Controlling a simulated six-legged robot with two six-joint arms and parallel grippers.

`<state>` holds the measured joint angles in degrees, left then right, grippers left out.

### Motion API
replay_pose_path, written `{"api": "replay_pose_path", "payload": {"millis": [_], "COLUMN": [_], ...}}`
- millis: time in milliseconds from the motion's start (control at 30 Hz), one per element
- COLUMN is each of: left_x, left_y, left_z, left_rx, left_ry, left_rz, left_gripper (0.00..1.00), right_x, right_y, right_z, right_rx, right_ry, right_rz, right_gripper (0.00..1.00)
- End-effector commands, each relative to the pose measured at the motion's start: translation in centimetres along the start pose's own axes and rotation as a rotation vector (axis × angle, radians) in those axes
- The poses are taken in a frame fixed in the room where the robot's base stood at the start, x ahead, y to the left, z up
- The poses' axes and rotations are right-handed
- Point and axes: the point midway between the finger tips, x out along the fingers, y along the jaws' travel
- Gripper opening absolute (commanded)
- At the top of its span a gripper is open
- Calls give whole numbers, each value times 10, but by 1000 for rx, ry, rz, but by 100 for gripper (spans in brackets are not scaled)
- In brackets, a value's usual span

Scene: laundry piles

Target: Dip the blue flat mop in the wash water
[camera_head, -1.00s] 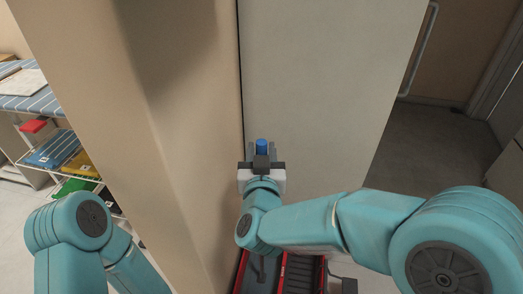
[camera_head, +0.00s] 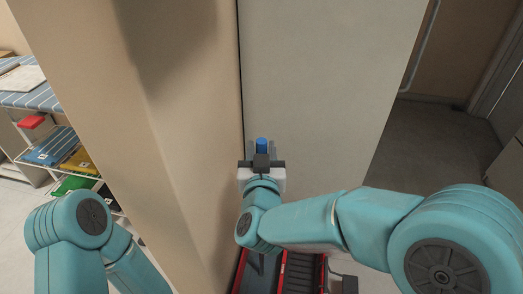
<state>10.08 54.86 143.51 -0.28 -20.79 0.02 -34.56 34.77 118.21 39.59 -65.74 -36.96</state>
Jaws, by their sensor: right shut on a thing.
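My right gripper (camera_head: 262,157) is in the middle of the head view, in front of the pale wall panel. It is shut on a blue thing that looks like the end of the blue flat mop's handle (camera_head: 262,145). Only this short blue piece shows; the rest of the mop is hidden behind the gripper and wrist. My left arm comes in at the lower left, and its gripper is out of the picture. No wash water shows.
A beige wall corner (camera_head: 165,130) stands close at left, the pale panel (camera_head: 320,90) straight ahead. Open dark floor (camera_head: 430,140) lies to the right.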

Motion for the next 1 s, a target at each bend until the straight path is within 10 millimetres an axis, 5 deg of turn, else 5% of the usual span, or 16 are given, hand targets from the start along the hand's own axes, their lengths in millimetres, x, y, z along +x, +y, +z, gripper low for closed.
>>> {"api": "replay_pose_path", "payload": {"millis": [1000], "left_x": [8], "left_y": [-3], "left_z": [0], "left_rx": [0], "left_ry": [0], "left_rz": [0], "left_gripper": [100], "right_x": [0], "right_y": [0], "right_z": [8], "right_rx": [1], "right_ry": [3], "right_rz": [0], "right_gripper": [1]}}
